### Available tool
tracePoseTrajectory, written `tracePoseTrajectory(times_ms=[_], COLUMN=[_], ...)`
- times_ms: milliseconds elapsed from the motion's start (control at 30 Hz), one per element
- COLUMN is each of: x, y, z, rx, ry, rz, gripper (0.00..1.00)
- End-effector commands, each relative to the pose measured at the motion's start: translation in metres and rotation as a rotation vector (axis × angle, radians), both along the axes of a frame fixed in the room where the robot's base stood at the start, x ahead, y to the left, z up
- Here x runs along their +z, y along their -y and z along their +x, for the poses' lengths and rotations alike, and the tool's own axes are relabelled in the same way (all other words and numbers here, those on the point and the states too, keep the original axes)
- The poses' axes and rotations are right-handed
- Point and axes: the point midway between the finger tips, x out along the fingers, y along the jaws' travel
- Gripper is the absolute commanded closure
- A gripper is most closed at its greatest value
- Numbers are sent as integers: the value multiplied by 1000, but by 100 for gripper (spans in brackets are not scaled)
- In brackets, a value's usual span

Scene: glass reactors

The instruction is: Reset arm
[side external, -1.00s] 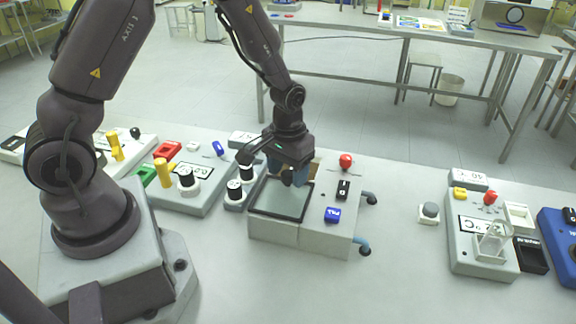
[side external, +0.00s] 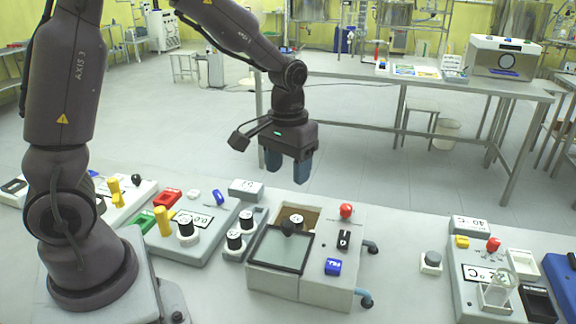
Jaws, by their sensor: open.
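My gripper (side external: 287,172) hangs in the air above and behind the middle device, with its two blue fingers pointing down. The fingers are apart, with nothing seen between them. The middle device (side external: 310,286) is a light grey box with a dark-framed glass panel (side external: 281,248) on top. Behind the panel is a brown-lined opening (side external: 311,219) with a black-and-white round piece (side external: 296,219) in it. A red knob (side external: 346,210), a black switch and a blue button (side external: 333,266) sit on the right part of the box.
Left of the box stand black-capped vials (side external: 235,239) in a grey holder and a panel with a yellow handle (side external: 164,220). The air around my gripper is clear.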

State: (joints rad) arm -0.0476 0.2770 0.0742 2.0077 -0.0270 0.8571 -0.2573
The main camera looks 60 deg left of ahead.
Motion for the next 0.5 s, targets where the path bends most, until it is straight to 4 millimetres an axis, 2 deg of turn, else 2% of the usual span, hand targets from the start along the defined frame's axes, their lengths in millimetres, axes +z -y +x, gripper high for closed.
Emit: tracePoseTrajectory(times_ms=[267, 300, 367, 500], x=[-1, -6, 0, 28], y=[0, 1, 4, 13], z=[-2, -10, -22, -48], rx=[-29, -53, -90, -172], ry=[-6, -30, -29, 27], rz=[0, -3, -6, -4], gripper=[43, 43, 43, 43])
